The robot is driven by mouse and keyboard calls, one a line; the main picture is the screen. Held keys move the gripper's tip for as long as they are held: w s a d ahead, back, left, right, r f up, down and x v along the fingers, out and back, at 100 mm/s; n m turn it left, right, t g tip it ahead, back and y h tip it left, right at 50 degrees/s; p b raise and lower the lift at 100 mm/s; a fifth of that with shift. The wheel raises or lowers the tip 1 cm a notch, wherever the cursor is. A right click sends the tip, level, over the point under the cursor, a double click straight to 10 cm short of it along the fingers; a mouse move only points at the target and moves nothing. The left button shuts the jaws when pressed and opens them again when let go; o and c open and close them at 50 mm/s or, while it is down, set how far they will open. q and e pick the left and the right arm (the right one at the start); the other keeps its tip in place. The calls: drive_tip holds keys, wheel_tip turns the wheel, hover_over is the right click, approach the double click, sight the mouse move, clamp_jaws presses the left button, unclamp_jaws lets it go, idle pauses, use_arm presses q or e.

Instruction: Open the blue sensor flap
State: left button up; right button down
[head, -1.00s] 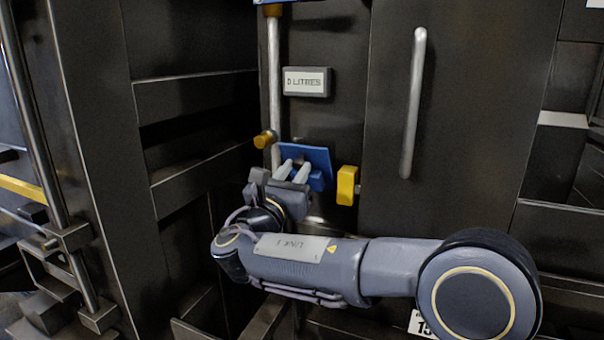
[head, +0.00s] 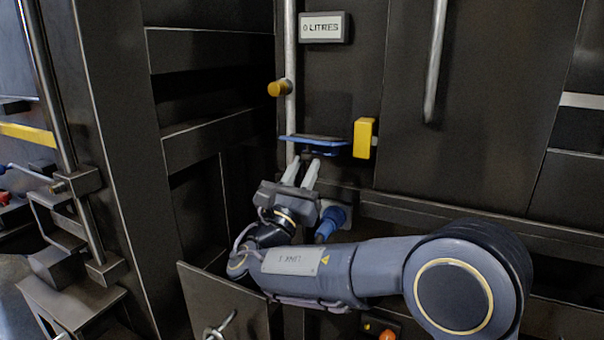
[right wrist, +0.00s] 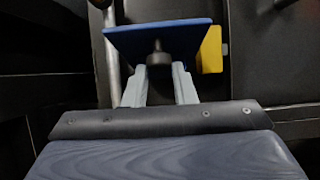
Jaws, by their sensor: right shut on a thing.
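The blue sensor flap (head: 313,139) is on the dark machine front, below the "0 LITRES" display. In the head view it appears nearly edge-on, sticking out from the panel. In the right wrist view the flap (right wrist: 160,36) shows as a blue plate with a dark knob (right wrist: 158,54) under it. My right gripper (head: 308,170) is below the flap with its fingers pointing up to it. The fingertips (right wrist: 159,72) are shut on the knob. My left gripper is not in view.
A yellow block (head: 364,138) is just right of the flap. A vertical pipe with an orange knob (head: 279,88) runs to its left. A large door with a long handle (head: 436,60) is at right. A blue connector (head: 329,222) is beside my right wrist.

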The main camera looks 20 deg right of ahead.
sight(309, 149)
drive_tip(key=shift+w+d+f+h, duration=0.3)
drive_tip(key=shift+w+d+f, duration=0.1)
drive_tip(key=shift+d+f, duration=0.2)
drive_tip(key=shift+r, duration=0.2)
drive_tip(key=c, duration=1.2)
unclamp_jaws()
drive_tip(key=r, duration=0.4)
drive_tip(key=shift+s+a, duration=0.2)
drive_tip(key=shift+s, duration=0.05)
drive_tip(key=s+a+r, duration=0.2)
drive_tip(key=s+r, duration=0.1)
drive_tip(key=s, duration=0.1)
drive_tip(key=s+a+r, duration=0.2)
drive_tip(key=s+r, duration=0.1)
drive_tip(key=s, duration=0.1)
drive_tip(key=s+a+r+p, duration=0.1)
drive_tip(key=s+a+r, duration=0.1)
drive_tip(key=s+r, duration=0.1)
drive_tip(key=shift+s, duration=0.55)
